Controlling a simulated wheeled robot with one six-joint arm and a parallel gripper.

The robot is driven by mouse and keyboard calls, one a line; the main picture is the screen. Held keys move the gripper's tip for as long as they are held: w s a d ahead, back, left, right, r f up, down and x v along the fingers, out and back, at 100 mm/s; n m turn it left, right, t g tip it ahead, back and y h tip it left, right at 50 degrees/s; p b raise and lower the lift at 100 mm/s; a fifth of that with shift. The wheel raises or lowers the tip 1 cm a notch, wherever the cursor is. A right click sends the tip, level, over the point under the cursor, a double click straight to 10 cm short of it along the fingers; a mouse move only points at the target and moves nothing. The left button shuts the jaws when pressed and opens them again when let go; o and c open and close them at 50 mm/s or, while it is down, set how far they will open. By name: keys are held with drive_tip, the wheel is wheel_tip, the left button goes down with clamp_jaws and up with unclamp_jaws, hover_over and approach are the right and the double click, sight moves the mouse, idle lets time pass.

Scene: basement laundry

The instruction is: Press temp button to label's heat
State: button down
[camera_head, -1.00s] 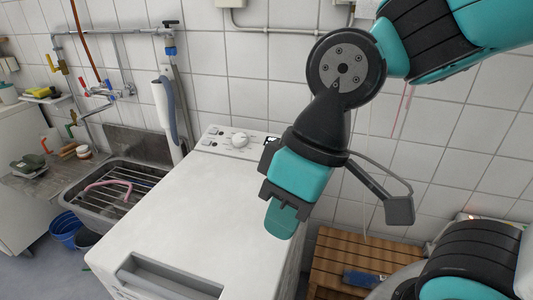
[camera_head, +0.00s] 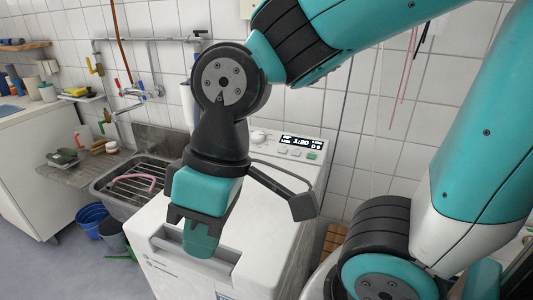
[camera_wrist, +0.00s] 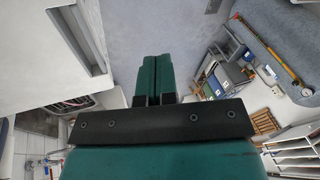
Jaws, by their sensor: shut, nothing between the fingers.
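The white washing machine (camera_head: 262,220) stands in the middle of the head view. Its rear control panel has a knob (camera_head: 258,137), a lit display (camera_head: 302,142) reading about 1:20, small buttons (camera_head: 290,151) and a green button (camera_head: 312,155). Button markings are too small to read, so I cannot tell which is temp. A small blue label (camera_head: 222,295) shows low on the front; its text is unreadable. My gripper (camera_head: 201,243) is shut and empty, in front of the lid's handle recess in the picture and away from the panel. The wrist view shows its fingers (camera_wrist: 155,78) together.
A tiled wall is behind. A wooden slatted piece (camera_head: 333,240) is at right. The wrist view shows shelves (camera_wrist: 295,150) and open floor.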

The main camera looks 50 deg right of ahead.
drive_tip(key=w+d+m+t+h+p, duration=0.1)
drive_tip(key=w+d+m+t+p, duration=0.2)
drive_tip(key=w+d+m, duration=0.75)
drive_tip(key=w+d+m+t+p, duration=0.25)
drive_tip(key=w+d+m, duration=0.4)
drive_tip(key=w, duration=0.65)
drive_tip(key=m+t+h+p, duration=0.3)
drive_tip(key=m+h, duration=0.2)
drive_tip(key=m, duration=1.1)
hover_over(283, 150)
drive_tip(key=s+a, duration=0.1)
drive_tip(key=a, duration=0.3)
wheel_tip(283, 150, down, 8)
drive_tip(key=r, duration=0.1)
drive_tip(key=shift+d+f+n, duration=0.1)
drive_tip(key=shift+f+n, duration=0.15)
drive_tip(key=shift+n, duration=0.05)
drive_tip(key=shift+f, duration=0.1)
drive_tip(key=f+b, duration=0.2)
drive_tip(key=d+f+b, duration=0.1)
drive_tip(key=f+b, duration=0.1)
drive_tip(key=f, duration=0.1)
drive_tip(key=w+d+f+b, duration=0.1)
drive_tip(key=f+b, duration=0.1)
drive_tip(key=f, duration=0.1)
drive_tip(key=shift+d+f, duration=0.1)
drive_tip(key=shift+f, duration=0.05)
